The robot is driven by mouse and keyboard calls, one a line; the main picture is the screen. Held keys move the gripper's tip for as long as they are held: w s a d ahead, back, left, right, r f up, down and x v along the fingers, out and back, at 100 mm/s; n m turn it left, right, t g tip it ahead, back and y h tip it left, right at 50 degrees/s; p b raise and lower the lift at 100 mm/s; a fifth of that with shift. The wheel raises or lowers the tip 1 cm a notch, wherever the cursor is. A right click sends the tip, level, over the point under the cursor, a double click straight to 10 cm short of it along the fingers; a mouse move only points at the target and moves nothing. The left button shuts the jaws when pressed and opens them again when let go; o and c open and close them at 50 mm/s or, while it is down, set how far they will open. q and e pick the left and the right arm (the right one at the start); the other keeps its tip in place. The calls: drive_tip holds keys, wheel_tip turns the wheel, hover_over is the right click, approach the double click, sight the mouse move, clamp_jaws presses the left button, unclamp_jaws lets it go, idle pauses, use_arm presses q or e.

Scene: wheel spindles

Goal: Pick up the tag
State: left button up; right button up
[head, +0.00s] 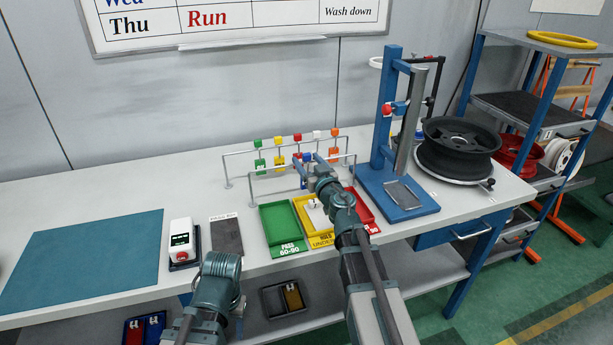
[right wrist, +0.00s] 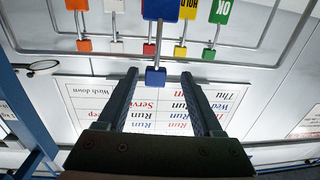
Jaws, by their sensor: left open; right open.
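A blue tag (right wrist: 160,10) with a small blue cube grip (right wrist: 155,76) on a stem hangs from the front rail. My right gripper (head: 310,161) reaches to the rack in the head view and partly covers the blue tag there. In the right wrist view, my right gripper (right wrist: 159,76) is open, with the blue cube between its fingertips and a gap at each side. Green (head: 257,143), yellow (head: 278,140), red (head: 297,137), white (head: 316,134) and orange (head: 334,132) tags hang on the rail behind. My left gripper (head: 221,267) is low over the bench's front edge; its fingertips are hard to make out.
Green (head: 272,239), yellow and red trays stand before the rack; a small white object (head: 315,204) is in the yellow one. A blue stand (head: 387,130) and a black wheel (head: 461,139) are on the right. A teal mat (head: 80,258) lies clear on the left.

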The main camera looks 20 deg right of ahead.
drive_tip(key=shift+w+f, duration=0.15)
drive_tip(key=shift+w, duration=2.7)
drive_tip(key=shift+s, duration=0.1)
clamp_jaws()
